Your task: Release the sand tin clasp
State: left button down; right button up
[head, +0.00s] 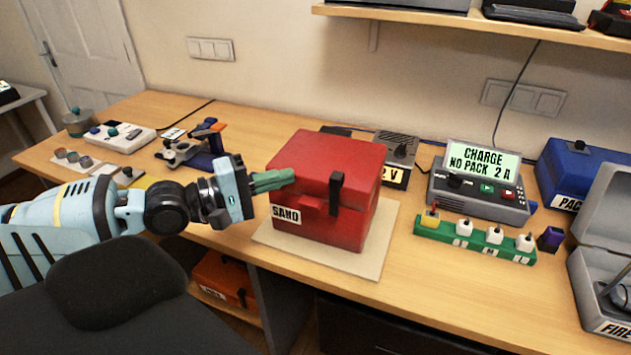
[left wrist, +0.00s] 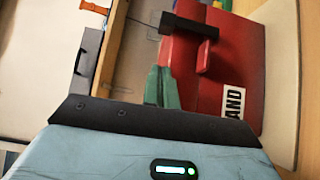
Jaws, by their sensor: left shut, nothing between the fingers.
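The sand tin (head: 343,222) is a red box with a white SAND label, standing lidded on a pale board (head: 275,237). A black clasp (head: 336,190) runs upright across the lid seam on its front. My left gripper (head: 291,176) has green fingers, shut and empty, in front of the tin's left part, above the label and left of the clasp. Whether they touch the tin I cannot tell. In the left wrist view the fingers (left wrist: 163,70) show beside the red tin (left wrist: 232,55), with the black clasp (left wrist: 188,26) beyond their tips. My right gripper is not in view.
A charger (head: 478,190) with a lit screen and a green strip (head: 475,240) of plugs stand to the right. An open grey case (head: 600,265) is at the far right. A clamp-like tool (head: 190,148) lies to the left. Some front tabletop right of the board is clear.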

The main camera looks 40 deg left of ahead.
aim_at(333, 174)
pick_arm(q)
jog(key=w+d, duration=0.1)
jog(key=d, duration=0.1)
jog(key=w+d, duration=0.1)
jog(key=d, duration=0.1)
jog(key=shift+w+r, duration=0.3)
jog(key=shift+w+d, duration=0.1)
jog(key=shift+d, duration=0.3)
jog(key=shift+d+f+p, duration=0.15)
jog(key=shift+f+p, duration=0.05)
jog(key=shift+p, duration=0.1)
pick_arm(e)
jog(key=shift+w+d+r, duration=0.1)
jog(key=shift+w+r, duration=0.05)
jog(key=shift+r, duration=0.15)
